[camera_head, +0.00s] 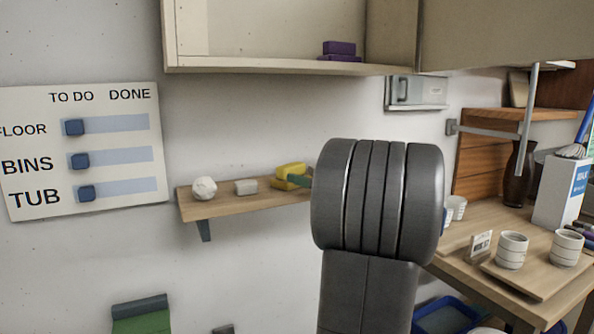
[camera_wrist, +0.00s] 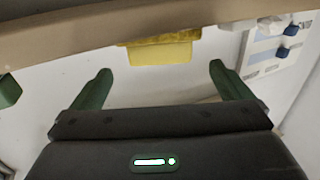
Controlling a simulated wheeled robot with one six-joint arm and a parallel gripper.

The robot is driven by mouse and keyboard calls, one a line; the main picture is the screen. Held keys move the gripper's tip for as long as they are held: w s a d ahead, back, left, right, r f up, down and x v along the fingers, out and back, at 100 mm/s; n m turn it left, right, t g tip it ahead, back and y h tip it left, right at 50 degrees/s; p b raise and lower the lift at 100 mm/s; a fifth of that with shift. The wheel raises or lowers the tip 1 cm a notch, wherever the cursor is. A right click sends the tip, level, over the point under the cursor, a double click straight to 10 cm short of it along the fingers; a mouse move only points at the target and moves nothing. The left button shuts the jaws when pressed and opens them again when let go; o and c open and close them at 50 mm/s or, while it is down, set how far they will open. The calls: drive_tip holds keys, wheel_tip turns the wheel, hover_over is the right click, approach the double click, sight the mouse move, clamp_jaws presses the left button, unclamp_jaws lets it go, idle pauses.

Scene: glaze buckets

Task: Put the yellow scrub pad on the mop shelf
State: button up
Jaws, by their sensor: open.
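The yellow scrub pad (camera_head: 290,171) is at the right part of a small wooden wall shelf (camera_head: 226,203). In the wrist view the pad (camera_wrist: 160,52) shows beyond and between my fingertips, at the edge of the shelf (camera_wrist: 140,17). My gripper (camera_wrist: 159,66) is open, its green fingers apart with nothing between them. In the head view a green finger shows beside the pad, and my arm hides the shelf's right end. Whether a finger touches the pad cannot be told. No label shows which shelf is the mop shelf.
A white ball (camera_head: 204,188) and a pale block (camera_head: 246,187) sit left of the pad. An open cabinet (camera_head: 290,66) with purple blocks (camera_head: 339,48) hangs above. A to-do board (camera_head: 85,150) is at left. A table (camera_head: 490,217) with cups stands at right.

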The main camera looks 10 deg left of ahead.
drive_tip(key=shift+v, duration=1.5)
drive_tip(key=shift+w, duration=0.1)
